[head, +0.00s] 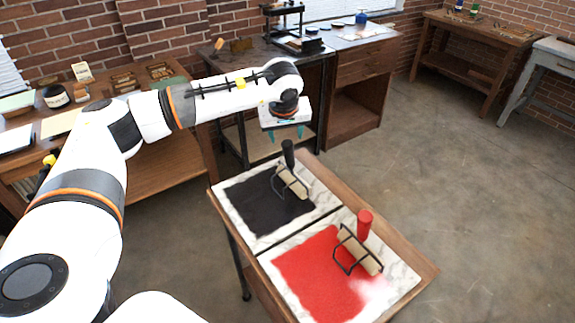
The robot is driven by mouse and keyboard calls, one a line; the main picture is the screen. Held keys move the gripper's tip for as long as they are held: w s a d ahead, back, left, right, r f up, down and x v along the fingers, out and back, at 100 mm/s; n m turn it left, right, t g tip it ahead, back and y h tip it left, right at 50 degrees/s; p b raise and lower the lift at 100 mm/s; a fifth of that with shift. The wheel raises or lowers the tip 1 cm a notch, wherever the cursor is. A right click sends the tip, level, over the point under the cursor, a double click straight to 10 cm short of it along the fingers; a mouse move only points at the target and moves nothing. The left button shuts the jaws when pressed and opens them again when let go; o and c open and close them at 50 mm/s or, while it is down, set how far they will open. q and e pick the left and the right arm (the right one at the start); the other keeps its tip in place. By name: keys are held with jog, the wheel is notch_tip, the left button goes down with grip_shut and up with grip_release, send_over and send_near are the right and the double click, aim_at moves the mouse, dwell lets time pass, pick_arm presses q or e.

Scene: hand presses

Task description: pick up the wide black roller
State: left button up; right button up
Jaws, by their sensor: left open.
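The black roller (289,155) has an upright black handle, a dark wire frame and a pale cylinder. It rests on the black-inked part of a marble slab (235,205). My left gripper (287,134) has teal fingers pointing down and is open. In the picture it is just above the top of the black handle; I cannot tell the exact gap, and it holds nothing. A second roller with a red handle (364,224) rests on the red-inked slab (290,270) nearer to me. My right gripper is not in view.
Both slabs lie on a small wooden table (425,272) with free floor to its right. Behind it stands a desk (355,85) with a black hand press (285,25). A wooden bench (150,165) with tools is at the left. My left arm spans the left side.

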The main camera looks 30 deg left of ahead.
aim_at(288, 145)
pick_arm(q)
jog(key=shift+x, duration=1.1)
jog(key=shift+w+f+p, duration=0.2)
jog(key=shift+f+p, duration=0.1)
jog(key=p+x, duration=0.2)
jog(key=x, duration=0.2)
jog(key=shift+s+d+f, duration=0.15)
jog(key=shift+f, duration=0.5)
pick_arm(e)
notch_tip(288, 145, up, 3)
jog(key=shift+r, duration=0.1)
pick_arm(q)
jog(key=shift+r, duration=0.1)
jog(key=c, duration=1)
